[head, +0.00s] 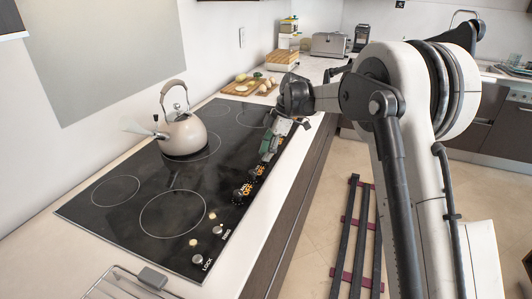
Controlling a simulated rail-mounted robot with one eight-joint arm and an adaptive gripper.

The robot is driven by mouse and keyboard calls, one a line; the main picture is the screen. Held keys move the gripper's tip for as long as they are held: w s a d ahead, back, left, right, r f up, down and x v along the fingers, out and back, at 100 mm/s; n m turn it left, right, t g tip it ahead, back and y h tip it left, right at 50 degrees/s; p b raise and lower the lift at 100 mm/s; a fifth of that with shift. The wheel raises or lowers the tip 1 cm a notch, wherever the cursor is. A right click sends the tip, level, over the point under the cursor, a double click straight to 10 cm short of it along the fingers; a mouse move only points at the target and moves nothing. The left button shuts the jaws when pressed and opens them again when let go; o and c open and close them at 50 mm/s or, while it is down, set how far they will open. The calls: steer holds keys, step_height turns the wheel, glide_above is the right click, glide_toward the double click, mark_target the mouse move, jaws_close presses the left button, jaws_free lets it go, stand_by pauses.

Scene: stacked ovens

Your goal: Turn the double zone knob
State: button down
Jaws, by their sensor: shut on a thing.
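The black glass cooktop (120,218) has a row of control knobs along its right edge. Two dark knobs with orange OFF marks show there, a nearer knob (240,195) and a farther knob (257,170). My gripper (268,150) reaches down over the right edge of the cooktop, just beyond these two. It is shut on a knob there, which its fingers mostly hide. I cannot read which zone the held knob is for, nor its turned position.
A kettle (184,136) stands on the cooktop, left of my gripper. A wire rack (120,286) is at the near edge. A cutting board with food (248,88) and a toaster (329,45) stand farther back.

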steer(key=shift+n, duration=0.6)
steer(key=shift+g, duration=0.3)
steer(key=c, duration=1.5)
jaws_free()
steer(key=v, duration=1.2)
steer(key=shift+a+r, duration=0.1)
steer(key=shift+a, duration=0.05)
